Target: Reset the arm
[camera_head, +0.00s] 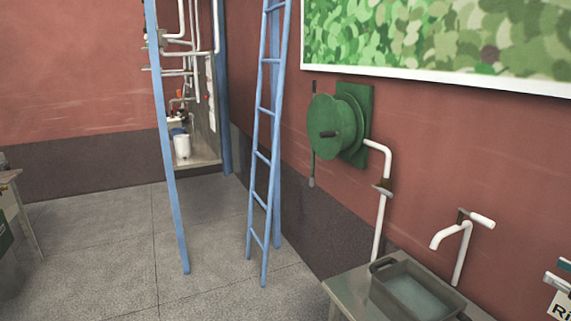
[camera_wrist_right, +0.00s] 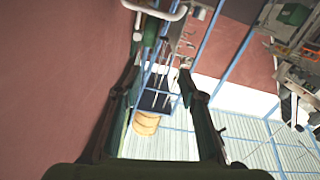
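My right gripper (camera_wrist_right: 162,62) shows in the right wrist view with its two dark fingers spread apart and nothing between them. In the head view only small grey and teal tips, which look like those of the right gripper (camera_head: 561,274), enter at the right edge. They appear in front of a white sign that starts with "Ri". My left gripper is not in view.
A metal table (camera_head: 347,287) with a grey basin (camera_head: 414,290) stands at the lower right, below a white tap (camera_head: 462,240). A green hose reel (camera_head: 335,128) hangs on the red wall. Blue ladder-like frames (camera_head: 262,150) stand mid-room. The grey floor (camera_head: 105,250) is open at left.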

